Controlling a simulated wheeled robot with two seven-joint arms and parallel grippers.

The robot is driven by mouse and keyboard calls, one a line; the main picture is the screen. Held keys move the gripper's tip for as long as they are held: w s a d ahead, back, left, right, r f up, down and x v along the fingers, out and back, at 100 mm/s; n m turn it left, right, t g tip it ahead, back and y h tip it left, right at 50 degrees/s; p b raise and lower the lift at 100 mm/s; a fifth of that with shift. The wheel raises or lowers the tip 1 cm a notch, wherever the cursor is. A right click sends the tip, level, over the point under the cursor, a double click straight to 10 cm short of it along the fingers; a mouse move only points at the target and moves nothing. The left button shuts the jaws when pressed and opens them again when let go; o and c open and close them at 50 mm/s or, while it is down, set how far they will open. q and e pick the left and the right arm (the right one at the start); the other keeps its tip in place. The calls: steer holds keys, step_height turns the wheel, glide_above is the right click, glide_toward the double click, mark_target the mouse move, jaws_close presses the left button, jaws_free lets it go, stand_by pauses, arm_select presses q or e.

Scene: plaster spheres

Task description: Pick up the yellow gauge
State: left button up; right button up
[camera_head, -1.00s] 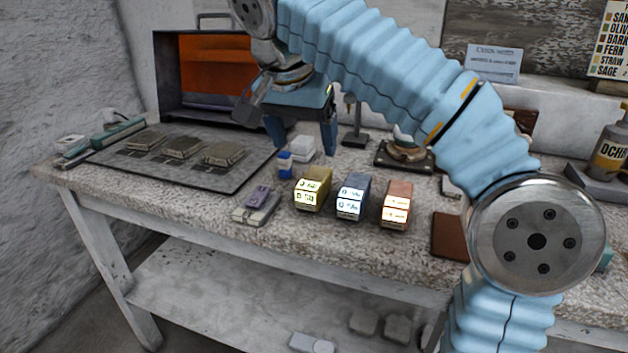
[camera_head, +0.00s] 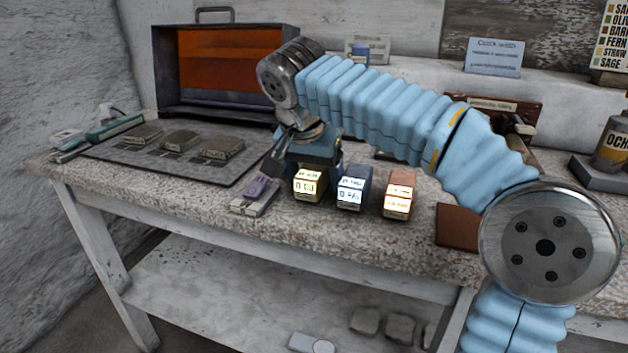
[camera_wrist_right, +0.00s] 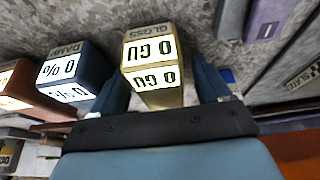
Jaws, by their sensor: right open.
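The yellow gauge (camera_head: 308,186) stands upright on the speckled worktop, leftmost of three box-shaped gauges, with lit displays facing me. My right gripper (camera_head: 306,165) points down, low at the yellow gauge and just behind its front. In the right wrist view the yellow gauge (camera_wrist_right: 152,68) shows between the two blue fingers of my open right gripper (camera_wrist_right: 165,85), one on each side. A small gap shows beside the right finger; I cannot tell whether the left one touches. The gauge's back is hidden in the head view. My left gripper is not in view.
The blue gauge (camera_head: 353,191) stands close to the right, also near the left finger in the wrist view (camera_wrist_right: 78,75). The orange gauge (camera_head: 398,196) is beyond it. A purple-topped device (camera_head: 256,195) lies close on the left. A dark mat (camera_head: 215,179) and orange-lined box (camera_head: 225,70) lie behind left.

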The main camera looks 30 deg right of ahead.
mark_target(313, 167)
steer(key=shift+c, duration=0.2)
steer(key=c, duration=1.1)
steer(key=shift+r, duration=0.1)
steer(key=shift+r, duration=0.1)
steer(key=shift+r, duration=0.25)
step_height(313, 167, up, 3)
steer(key=shift+f+p, duration=0.1)
steer(key=shift+p, duration=0.5)
steer(key=s+a+r, duration=0.1)
steer(key=s+r, duration=0.2)
steer(key=s, duration=0.1)
steer(key=s+r, duration=0.3)
steer(key=s, duration=0.2)
steer(key=s+a+r, duration=0.1)
steer(key=s+r, duration=0.2)
steer(key=s, duration=0.1)
steer(key=shift+s+a+r+p, duration=0.25)
steer(key=shift+s+a+p, duration=0.05)
steer(key=shift+s+a, duration=0.1)
